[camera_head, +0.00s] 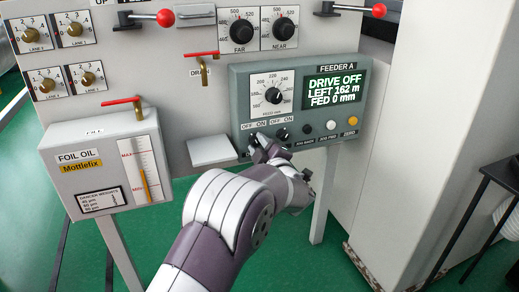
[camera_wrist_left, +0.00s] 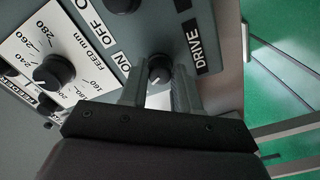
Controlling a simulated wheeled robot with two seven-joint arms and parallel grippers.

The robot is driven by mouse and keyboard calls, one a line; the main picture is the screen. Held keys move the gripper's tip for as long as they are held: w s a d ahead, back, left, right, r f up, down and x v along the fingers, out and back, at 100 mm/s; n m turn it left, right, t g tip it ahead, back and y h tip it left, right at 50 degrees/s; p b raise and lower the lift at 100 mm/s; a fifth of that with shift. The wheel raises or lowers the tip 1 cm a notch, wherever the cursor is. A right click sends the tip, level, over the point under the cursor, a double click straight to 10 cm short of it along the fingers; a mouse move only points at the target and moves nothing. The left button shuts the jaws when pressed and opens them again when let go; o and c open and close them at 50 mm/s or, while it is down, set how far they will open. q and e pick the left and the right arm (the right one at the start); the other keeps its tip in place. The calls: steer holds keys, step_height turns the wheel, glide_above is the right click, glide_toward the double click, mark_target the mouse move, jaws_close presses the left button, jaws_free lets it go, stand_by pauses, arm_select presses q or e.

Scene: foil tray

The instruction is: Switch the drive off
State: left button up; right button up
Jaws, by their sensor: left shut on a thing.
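The grey FEEDER A panel (camera_head: 240,95) has a display (camera_head: 335,88) reading DRIVE OFF, LEFT 162 m, FED 0 mm. My left gripper (camera_head: 256,146) is at the panel's lower left corner and covers the leftmost switch in the head view. In the left wrist view, the left gripper (camera_wrist_left: 160,90) is shut on a small black drive knob (camera_wrist_left: 158,66) beside the DRIVE label (camera_wrist_left: 192,40). The knob has a white mark; which way it points is hard to tell. An ON label is beside it. My right gripper is in neither view.
A second black switch (camera_head: 283,134) is close to the right of the gripper. White (camera_head: 331,125) and amber (camera_head: 353,121) buttons sit farther right. A feed dial (camera_head: 274,96) is above. A red-handled valve (camera_head: 202,66) and the foil oil box (camera_head: 100,165) are to the left.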

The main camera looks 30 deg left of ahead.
arm_select(q)
steer(key=shift+f+n, duration=0.1)
steer(key=shift+n, duration=0.4)
steer(key=o, duration=1)
steer(key=shift+o, duration=0.2)
steer(key=shift+d, duration=0.1)
steer(key=p+v, duration=0.4)
steer(key=v, duration=0.8)
steer(key=shift+s+d+p, duration=0.15)
steer(key=shift+s+p, duration=0.15)
steer(key=shift+p, duration=0.1)
